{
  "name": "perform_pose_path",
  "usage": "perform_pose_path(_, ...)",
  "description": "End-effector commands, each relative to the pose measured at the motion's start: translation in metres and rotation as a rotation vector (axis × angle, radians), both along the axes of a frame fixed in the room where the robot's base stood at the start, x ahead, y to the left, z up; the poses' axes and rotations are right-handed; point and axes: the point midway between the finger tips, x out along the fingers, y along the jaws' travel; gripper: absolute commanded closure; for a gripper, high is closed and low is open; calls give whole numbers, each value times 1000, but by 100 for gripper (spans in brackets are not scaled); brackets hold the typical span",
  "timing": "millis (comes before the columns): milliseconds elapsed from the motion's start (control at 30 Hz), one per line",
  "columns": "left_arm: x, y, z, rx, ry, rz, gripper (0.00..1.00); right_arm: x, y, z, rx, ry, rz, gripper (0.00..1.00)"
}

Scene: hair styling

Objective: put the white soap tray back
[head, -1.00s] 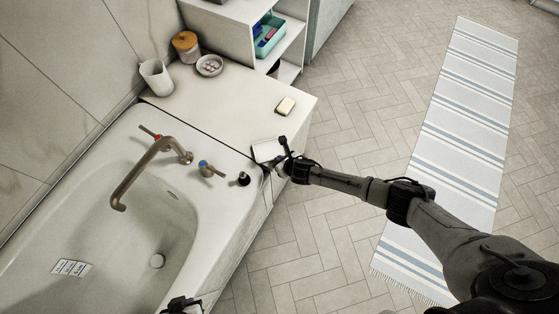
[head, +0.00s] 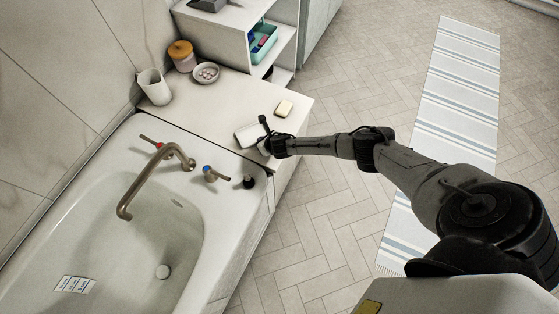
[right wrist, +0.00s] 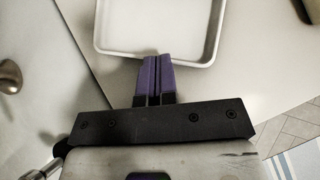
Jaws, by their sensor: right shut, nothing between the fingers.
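The white soap tray (head: 246,136) lies on the white counter at the end of the bathtub, in front of the pale yellow soap bar (head: 284,108). My right gripper (head: 263,145) is at the tray's near right edge. In the right wrist view my right gripper's purple fingers (right wrist: 157,72) are shut together with nothing between them. Their tips overlap the near rim of the tray (right wrist: 205,62); I cannot tell whether they touch it. The tray's far side is cut off in that view. My left gripper is not in view.
A white cup (head: 154,87), a jar with an orange lid (head: 181,56) and a small round dish (head: 205,72) stand at the counter's back. The bathtub (head: 120,215) with its brass faucet (head: 150,172) is at the left. A shelf holds a teal bin (head: 263,45).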

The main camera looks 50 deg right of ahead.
Motion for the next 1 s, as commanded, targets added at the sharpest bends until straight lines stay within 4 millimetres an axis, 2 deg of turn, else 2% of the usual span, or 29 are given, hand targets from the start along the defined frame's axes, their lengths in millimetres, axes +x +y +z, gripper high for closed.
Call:
perform_pose_path(267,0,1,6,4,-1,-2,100,-7,2,1,-2,2,5,100)
perform_pose_path(500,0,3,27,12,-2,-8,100,-38,9,6,-1,1,19,100)
perform_pose_path(1000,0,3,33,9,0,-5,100,-88,12,55,-1,1,19,100)
